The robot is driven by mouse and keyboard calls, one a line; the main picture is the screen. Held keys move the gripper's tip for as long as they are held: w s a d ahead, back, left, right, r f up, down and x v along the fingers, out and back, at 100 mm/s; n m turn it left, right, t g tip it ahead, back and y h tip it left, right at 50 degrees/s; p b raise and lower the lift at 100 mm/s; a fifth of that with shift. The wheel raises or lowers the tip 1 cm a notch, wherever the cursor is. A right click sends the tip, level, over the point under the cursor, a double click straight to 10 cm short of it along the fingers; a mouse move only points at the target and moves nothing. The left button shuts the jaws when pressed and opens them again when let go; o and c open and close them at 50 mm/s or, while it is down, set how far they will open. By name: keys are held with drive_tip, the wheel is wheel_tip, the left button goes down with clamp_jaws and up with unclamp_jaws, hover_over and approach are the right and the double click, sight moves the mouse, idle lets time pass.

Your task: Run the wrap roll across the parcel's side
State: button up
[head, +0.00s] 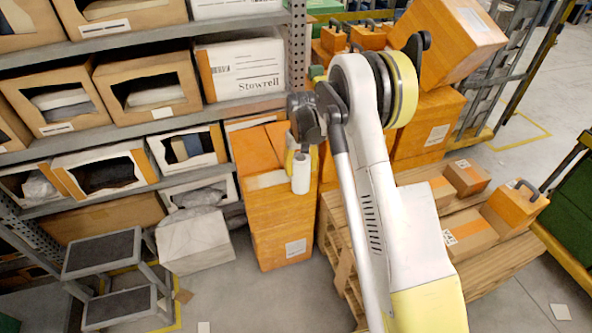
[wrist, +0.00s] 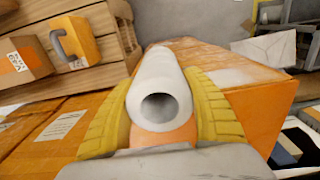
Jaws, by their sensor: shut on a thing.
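The wrap roll (head: 301,176) is a white cylinder hanging upright under my gripper (head: 299,155) in the head view. In the wrist view my gripper (wrist: 160,85) has yellow ribbed fingers pressed on both sides of the wrap roll (wrist: 155,65), whose hollow end faces the camera. The parcel (head: 284,228) is a tall orange box with a pale patch near its upper front and a white label lower down. The roll is in front of its upper part; I cannot tell whether they touch. The parcel (wrist: 262,108) also shows beside the roll in the wrist view, with whitish film on one face.
A shelf rack (head: 125,120) with open boxes stands left. A grey step stool (head: 115,265) and a pale wrapped box (head: 193,241) are on the floor at lower left. A wooden pallet (head: 343,255) with orange boxes lies right of the parcel. Clear floor shows before the parcel.

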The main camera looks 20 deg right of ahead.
sight(264, 176)
drive_tip(key=shift+d, duration=1.55)
drive_tip(key=shift+a+b, duration=0.8)
drive_tip(key=shift+a, duration=2.3)
drive_tip(key=shift+w+a+b, duration=0.2)
drive_tip(key=shift+a+b, duration=0.1)
drive_tip(key=shift+a, duration=4.35)
drive_tip(key=shift+s+a, duration=0.1)
drive_tip(key=shift+a, duration=2.7)
drive_tip(key=s, duration=0.7)
